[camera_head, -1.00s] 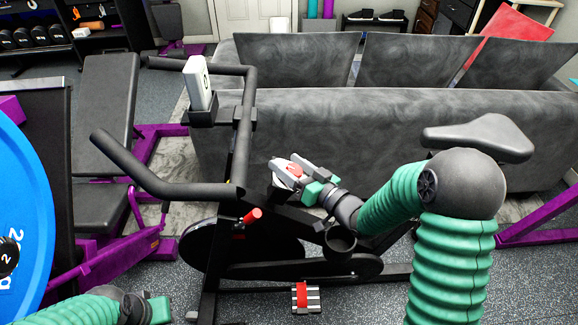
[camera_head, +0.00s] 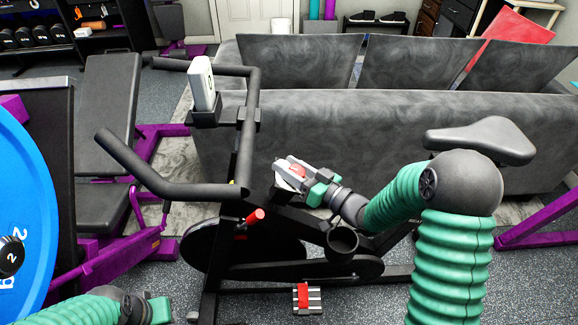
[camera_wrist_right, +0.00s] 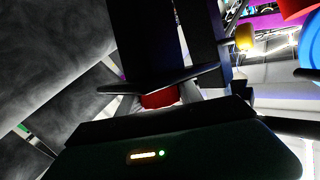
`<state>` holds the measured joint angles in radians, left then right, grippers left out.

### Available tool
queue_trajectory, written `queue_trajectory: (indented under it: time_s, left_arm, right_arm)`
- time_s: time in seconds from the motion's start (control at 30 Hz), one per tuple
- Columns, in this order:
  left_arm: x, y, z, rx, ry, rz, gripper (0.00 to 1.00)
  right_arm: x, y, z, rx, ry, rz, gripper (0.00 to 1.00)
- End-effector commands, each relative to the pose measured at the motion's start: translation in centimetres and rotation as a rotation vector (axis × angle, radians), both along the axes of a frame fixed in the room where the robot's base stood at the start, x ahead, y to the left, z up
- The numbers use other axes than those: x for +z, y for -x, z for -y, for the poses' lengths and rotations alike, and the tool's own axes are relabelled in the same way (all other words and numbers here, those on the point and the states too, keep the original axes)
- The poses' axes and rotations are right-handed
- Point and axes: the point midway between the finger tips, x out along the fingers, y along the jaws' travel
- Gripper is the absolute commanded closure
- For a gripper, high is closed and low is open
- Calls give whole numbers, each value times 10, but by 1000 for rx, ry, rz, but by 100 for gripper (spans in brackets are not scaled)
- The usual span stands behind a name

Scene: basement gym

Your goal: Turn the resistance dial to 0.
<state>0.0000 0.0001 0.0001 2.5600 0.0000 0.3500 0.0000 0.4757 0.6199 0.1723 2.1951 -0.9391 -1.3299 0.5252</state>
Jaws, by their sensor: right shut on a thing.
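The exercise bike (camera_head: 240,130) stands side-on in the middle of the head view. My right gripper (camera_head: 288,174) is at the bike's frame, below and right of the handlebar, shut on a small red part that looks like the dial (camera_head: 298,170). Red also shows just past my fingers in the right wrist view (camera_wrist_right: 160,99). The dial's marks and setting cannot be read. A separate red-tipped knob (camera_head: 257,214) sits lower left on the frame, apart from the gripper. My left arm (camera_head: 105,305) is at the bottom left, with its fingertips not clear.
The bike's handlebar (camera_head: 165,185), seat (camera_head: 480,140) and white console (camera_head: 201,82) surround the working space. A grey sofa (camera_head: 370,135) stands behind. A purple-framed bench (camera_head: 105,130) and blue weight plate (camera_head: 25,210) are at left. A pedal (camera_head: 306,298) is below.

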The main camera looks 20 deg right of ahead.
Motion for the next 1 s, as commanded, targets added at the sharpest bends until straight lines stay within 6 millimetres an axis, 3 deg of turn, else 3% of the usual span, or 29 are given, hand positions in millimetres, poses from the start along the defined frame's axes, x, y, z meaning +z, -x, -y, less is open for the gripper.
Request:
queue_trajectory:
  time_s: [0.1,0.13,0.3,0.67,0.77,1.0]
  left_arm:
    - [0,0,0,0,0,0,64]
    - [0,0,0,0,0,0,64]
    - [0,0,0,0,0,0,64]
    - [3,0,0,0,0,0,64]
    - [9,0,0,0,0,0,64]
    - [27,0,0,0,0,0,64]
  right_arm:
    - [0,0,2,-4,2,1,98]
    - [0,0,2,-4,2,1,55]
    - [0,0,1,-4,1,-1,36]
    - [0,5,5,-4,1,-2,36]
    - [1,20,15,-6,0,-5,36]
    - [-1,79,53,-8,-2,-5,36]
